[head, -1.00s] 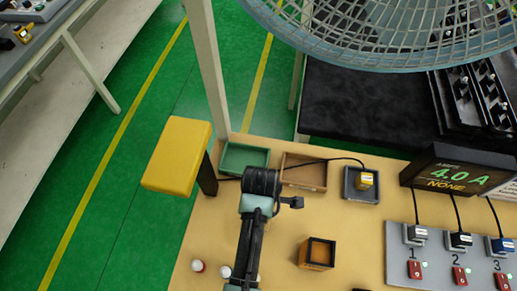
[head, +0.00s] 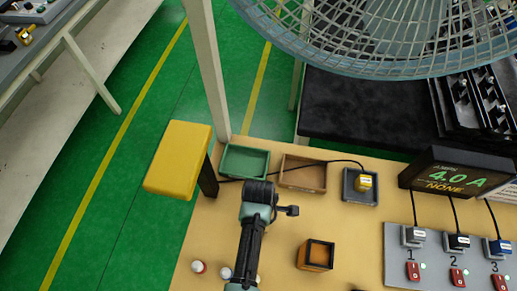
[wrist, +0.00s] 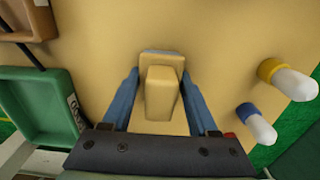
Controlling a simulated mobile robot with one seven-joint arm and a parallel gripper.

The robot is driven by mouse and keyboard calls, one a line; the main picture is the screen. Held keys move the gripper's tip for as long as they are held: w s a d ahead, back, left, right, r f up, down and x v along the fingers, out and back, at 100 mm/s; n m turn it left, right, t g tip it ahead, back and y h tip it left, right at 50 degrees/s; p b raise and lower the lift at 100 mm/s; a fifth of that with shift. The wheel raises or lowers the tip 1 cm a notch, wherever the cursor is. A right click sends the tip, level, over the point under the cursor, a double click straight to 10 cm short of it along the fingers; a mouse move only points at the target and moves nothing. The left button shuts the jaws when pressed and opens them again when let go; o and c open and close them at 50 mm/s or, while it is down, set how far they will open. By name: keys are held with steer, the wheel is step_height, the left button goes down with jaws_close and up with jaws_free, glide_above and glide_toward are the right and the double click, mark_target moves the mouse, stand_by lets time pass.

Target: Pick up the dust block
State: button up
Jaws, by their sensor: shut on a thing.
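The dust block appears to be the tan block (wrist: 160,92) between my gripper's blue fingers in the wrist view. It has a raised, narrower middle and a colour close to the tabletop. My gripper (wrist: 161,76) is shut on it, one finger along each side. I cannot tell whether the block touches the table. In the head view my arm's wrist (head: 257,203) is over the left part of the table, and it hides the fingers and block.
A green tray (head: 243,176) and a brown tray (head: 302,184) stand at the back. A dark tray (head: 348,193) holds a yellow-topped thing. An open orange-brown box (head: 316,257) stands right of my arm. A fan (head: 390,40) hangs above.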

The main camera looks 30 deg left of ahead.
jaws_close()
step_height(320, 180, up, 10)
steer(key=shift+r+b, duration=0.1)
steer(key=shift+b, duration=0.4)
steer(key=shift+o, duration=1.6)
jaws_free()
steer(key=c, duration=0.6)
steer(key=shift+o, duration=0.2)
